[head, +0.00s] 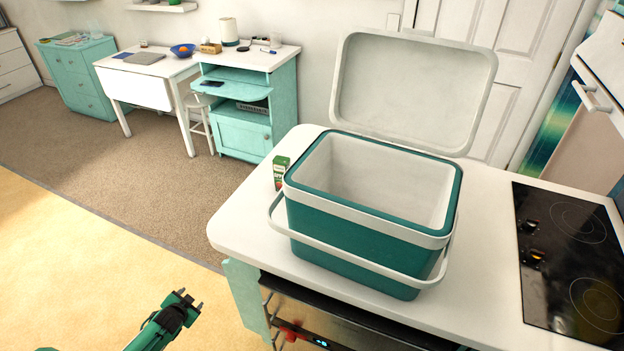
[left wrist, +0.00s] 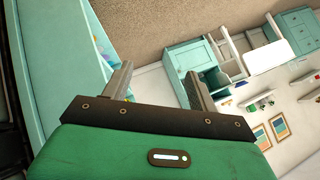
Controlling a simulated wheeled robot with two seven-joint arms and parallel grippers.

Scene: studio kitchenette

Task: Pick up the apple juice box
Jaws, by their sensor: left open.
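The apple juice box (head: 281,172) is a small green carton standing on the white counter, just left of the cooler, in the head view. The teal cooler (head: 355,237) has its lid open, its white handle lowered at the front, and the part of its inside that shows is empty. My left gripper (head: 188,299) is low in the head view, left of and below the counter, well apart from the box. In the left wrist view its two fingers (left wrist: 157,85) are spread with nothing between them. My right gripper is not in view.
The white counter (head: 240,225) has bare room left of the cooler. A black cooktop (head: 570,250) lies to the right. An oven (head: 330,325) is under the counter's front edge. A teal cabinet (head: 245,135) and white table (head: 140,85) stand at the back.

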